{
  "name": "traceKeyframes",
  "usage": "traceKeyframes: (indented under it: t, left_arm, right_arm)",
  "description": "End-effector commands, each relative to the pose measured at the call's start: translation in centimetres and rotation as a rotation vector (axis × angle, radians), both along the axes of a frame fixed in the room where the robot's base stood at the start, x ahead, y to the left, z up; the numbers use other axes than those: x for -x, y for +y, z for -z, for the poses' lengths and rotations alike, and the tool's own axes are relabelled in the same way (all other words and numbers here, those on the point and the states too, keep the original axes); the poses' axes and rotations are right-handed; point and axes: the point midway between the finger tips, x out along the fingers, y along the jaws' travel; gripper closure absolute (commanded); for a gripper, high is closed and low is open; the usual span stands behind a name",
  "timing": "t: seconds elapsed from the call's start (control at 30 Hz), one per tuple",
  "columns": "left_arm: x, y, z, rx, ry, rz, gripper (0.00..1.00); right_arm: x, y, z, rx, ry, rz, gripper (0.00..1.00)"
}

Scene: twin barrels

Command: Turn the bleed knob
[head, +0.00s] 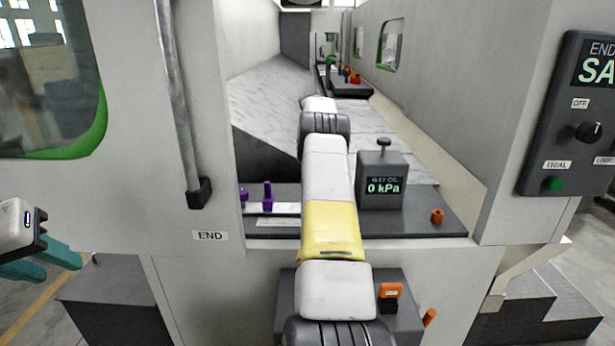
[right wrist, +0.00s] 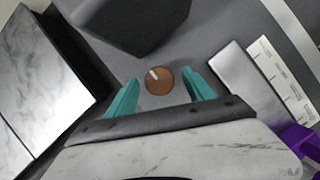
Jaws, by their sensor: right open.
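A round orange-brown knob (right wrist: 160,80) with a white mark on top shows in the right wrist view; I take it for the bleed knob. My right gripper (right wrist: 161,77) is open, its two teal fingers on either side of the knob with a gap visible at each. I cannot tell how far the fingertips are above the panel. In the head view my own right arm hides this gripper and that knob. My left gripper (head: 61,268) is at the far left of the head view, its teal fingers apart and empty, away from the panel.
A grey box (head: 382,180) reading 0 kPa stands right of my right arm. A small orange knob (head: 437,215) sits farther right on the dark panel. Purple pins (head: 267,195) stand left of the arm. A control box (head: 575,125) hangs at the right.

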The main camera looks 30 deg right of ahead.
Motion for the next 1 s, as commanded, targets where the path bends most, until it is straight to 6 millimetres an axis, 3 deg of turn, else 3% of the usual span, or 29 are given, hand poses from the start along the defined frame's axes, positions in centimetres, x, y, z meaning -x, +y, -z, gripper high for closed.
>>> traceKeyframes:
  t: [0.37, 0.67, 1.0]
  left_arm:
    - [0.0, 0.0, 0.0, 0.000, 0.000, 0.000, 0.64]
    - [0.0, 0.0, 0.0, 0.000, 0.000, 0.000, 0.64]
    - [0.0, 0.0, 0.0, 0.000, 0.000, 0.000, 0.64]
  right_arm:
    - [0.0, 0.1, -3.7, 0.000, -0.001, 0.000, 0.39]
    - [1.2, 1.2, -3.8, 0.000, 0.001, -0.002, 0.39]
    - [4.4, 3.8, -4.1, -0.001, 0.000, -0.002, 0.39]
